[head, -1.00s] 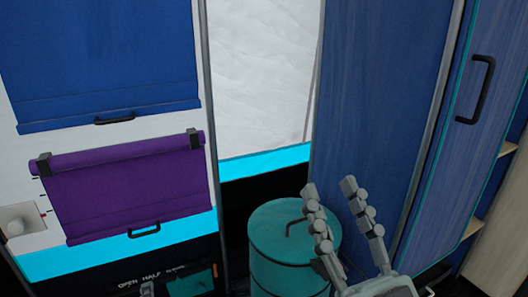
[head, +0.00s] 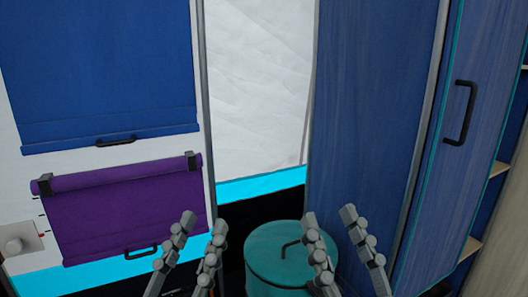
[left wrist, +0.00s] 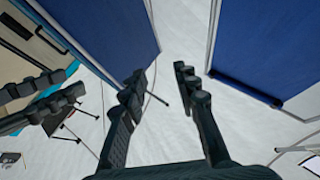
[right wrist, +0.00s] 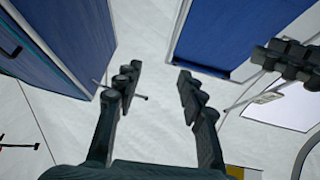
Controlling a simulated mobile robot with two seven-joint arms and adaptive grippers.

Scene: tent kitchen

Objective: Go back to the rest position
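My left gripper (head: 205,230) is in the lower middle of the head view, fingers pointing up, open and empty. It also shows open in the left wrist view (left wrist: 158,85), with nothing between its fingers. My right gripper (head: 330,222) stands to its right in the head view, in front of the teal drum, open and empty. The right wrist view shows its two fingers apart (right wrist: 157,80) with only pale fabric behind them. The other gripper's fingers show at the left of the left wrist view and at the right of the right wrist view.
A teal lidded drum (head: 265,262) stands low in the middle. A blue cabinet with a black handle (head: 459,112) is at the right. A blue roll-up panel (head: 100,70) and a purple one (head: 125,215) are at the left. White tent fabric (head: 258,85) lies between.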

